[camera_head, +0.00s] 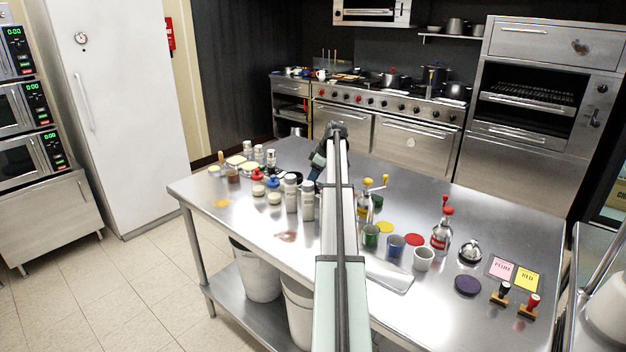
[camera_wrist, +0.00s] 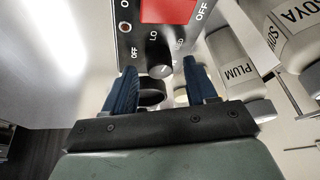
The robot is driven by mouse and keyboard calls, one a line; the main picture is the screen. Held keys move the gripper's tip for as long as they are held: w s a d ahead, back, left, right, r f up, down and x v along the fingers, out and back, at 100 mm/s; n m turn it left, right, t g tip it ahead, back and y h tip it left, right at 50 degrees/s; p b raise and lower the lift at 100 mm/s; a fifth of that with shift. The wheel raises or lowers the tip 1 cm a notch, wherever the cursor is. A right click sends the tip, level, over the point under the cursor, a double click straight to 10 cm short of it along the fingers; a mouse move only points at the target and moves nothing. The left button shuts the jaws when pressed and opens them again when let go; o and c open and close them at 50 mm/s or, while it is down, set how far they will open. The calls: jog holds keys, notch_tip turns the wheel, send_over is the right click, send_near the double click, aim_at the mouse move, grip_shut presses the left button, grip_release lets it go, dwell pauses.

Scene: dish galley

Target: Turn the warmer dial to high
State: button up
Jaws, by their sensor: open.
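The warmer dial is a black knob (camera_wrist: 158,52) on a dark control panel (camera_wrist: 128,12) in the wrist view. Labels OFF, LO and one that looks like MED stand around it; no HIGH label is readable. I cannot tell which mark the dial points to. My gripper (camera_wrist: 159,68) is open, with its blue fingers apart on either side of the knob's lower end in the picture. I cannot tell if they touch it. In the head view my gripper (camera_head: 317,168) is over the far part of the steel table, and the arm hides the warmer panel.
A red switch (camera_wrist: 168,10) marked OFF sits by the dial. A PLUM bottle (camera_wrist: 231,62) and a SOYA bottle (camera_wrist: 297,35) stand close on the right. In the head view, jars and white bottles (camera_head: 292,193) crowd the left of my arm; cups (camera_head: 396,245) stand right.

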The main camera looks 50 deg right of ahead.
jog(key=shift+w+f, duration=0.1)
jog(key=shift+f, duration=0.25)
jog(key=shift+a, duration=0.1)
jog(key=c, duration=1.1)
